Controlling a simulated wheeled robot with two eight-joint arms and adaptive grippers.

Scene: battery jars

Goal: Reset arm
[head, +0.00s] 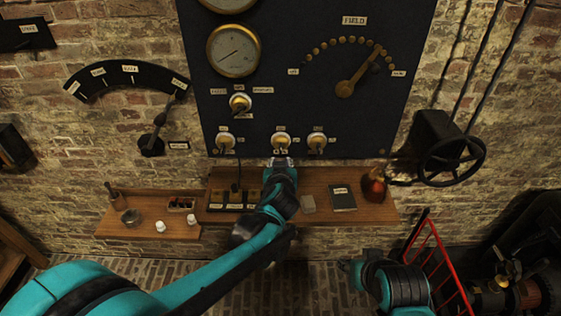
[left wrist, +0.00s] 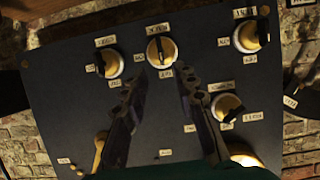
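My left arm reaches up from the lower left of the head view. Its gripper (head: 281,161) is in front of the panel's lower edge, just below the middle knob (head: 281,140) of the lower row. In the left wrist view the left gripper (left wrist: 160,75) has its two fingers apart with nothing between them. A yellow-and-white knob (left wrist: 161,49) shows just beyond the fingertips, and I see no contact. My right arm is low at the right of the head view, with its gripper end (head: 350,266) above the floor; its fingers are too small to read.
The dark panel (head: 300,90) carries gauges, a dial lever (head: 360,72) and several knobs. A wooden shelf (head: 375,215) below holds a dark book (head: 342,198) and a copper flask (head: 374,187). A handwheel (head: 451,160) and a red rail (head: 440,255) are at the right.

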